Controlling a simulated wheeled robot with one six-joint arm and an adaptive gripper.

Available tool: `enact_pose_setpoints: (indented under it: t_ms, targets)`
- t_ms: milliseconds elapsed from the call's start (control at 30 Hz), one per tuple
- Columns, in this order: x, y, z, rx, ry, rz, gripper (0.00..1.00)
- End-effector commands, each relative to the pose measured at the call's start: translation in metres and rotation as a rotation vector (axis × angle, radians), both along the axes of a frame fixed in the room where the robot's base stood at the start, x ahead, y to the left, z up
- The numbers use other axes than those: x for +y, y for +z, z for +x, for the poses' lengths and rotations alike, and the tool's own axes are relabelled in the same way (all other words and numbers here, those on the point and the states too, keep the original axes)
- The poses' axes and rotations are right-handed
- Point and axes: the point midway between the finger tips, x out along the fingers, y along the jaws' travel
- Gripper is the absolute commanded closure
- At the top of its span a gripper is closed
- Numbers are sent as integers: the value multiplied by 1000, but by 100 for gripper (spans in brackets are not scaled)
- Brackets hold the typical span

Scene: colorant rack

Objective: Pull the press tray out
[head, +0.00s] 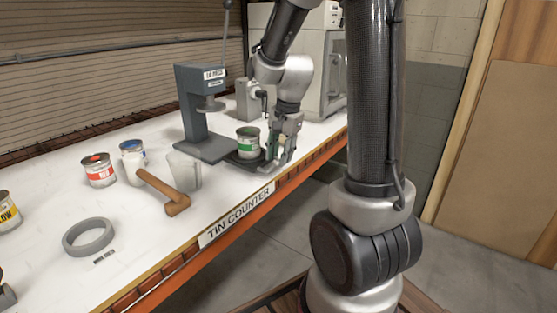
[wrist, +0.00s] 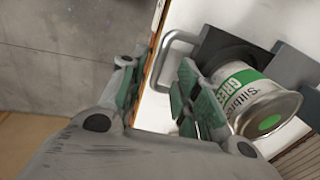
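The grey press (head: 194,115) stands on the white counter. Its dark press tray (head: 240,163) lies to the right of the press base and carries a green-labelled tin (head: 249,142), upright and to the side of the ram. In the wrist view the tray (wrist: 214,44) shows a grey loop handle (wrist: 168,45), with the green tin (wrist: 248,92) beside it. My gripper (head: 284,150) is low at the tray's right end. In the wrist view its fingers (wrist: 157,84) are apart, with the handle between or just beyond them; I cannot tell whether they touch it.
A clear cup (head: 184,170), a wooden-handled mallet (head: 163,190), a red tin (head: 99,170), a blue-labelled tin (head: 133,158) and a grey ring (head: 88,237) stand left of the press. A grey machine (head: 325,75) stands behind my arm. The counter's orange front edge (head: 240,220) is close to the tray.

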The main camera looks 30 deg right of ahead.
Motion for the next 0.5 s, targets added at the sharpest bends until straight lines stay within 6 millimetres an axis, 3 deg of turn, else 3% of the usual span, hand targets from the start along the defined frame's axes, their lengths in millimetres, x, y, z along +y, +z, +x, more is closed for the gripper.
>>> enact_pose_setpoints:
  t_ms: [300, 500]
  targets:
    - [-5, 69, -11, -5, -1, -1, 68]
    - [-7, 90, -15, -2, -1, 0, 68]
